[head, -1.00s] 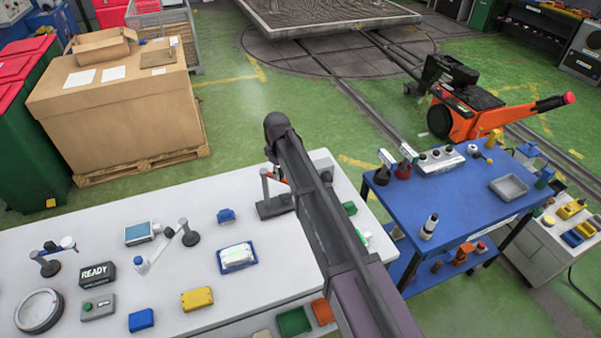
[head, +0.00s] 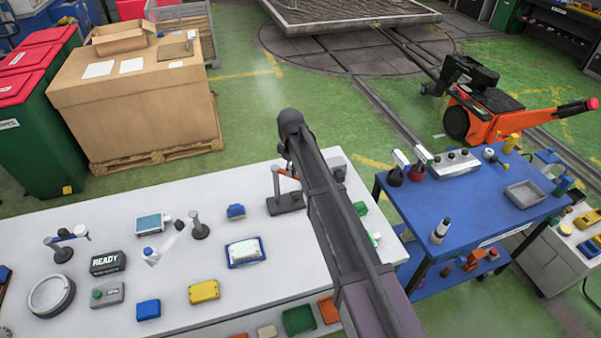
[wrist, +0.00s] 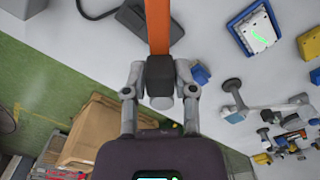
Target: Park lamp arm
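In the wrist view an orange bar, which I take to be the lamp arm (wrist: 158,28), runs down from the top edge. It ends in a dark grey block with a light grey round knob. My gripper (wrist: 160,76) has one finger on each side of that block and looks closed on it. In the head view a short orange piece of the lamp arm (head: 289,173) shows beside a grey post on a dark base (head: 286,203). My own arm crosses in front there and hides my gripper and most of the lamp arm.
The white bench holds a READY sign (head: 107,262), a blue-framed tray (head: 245,252), a yellow box (head: 204,291) and small jointed stands (head: 199,228). A blue table (head: 470,205) stands to the right. A large cardboard box (head: 135,105) stands behind the bench on the left.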

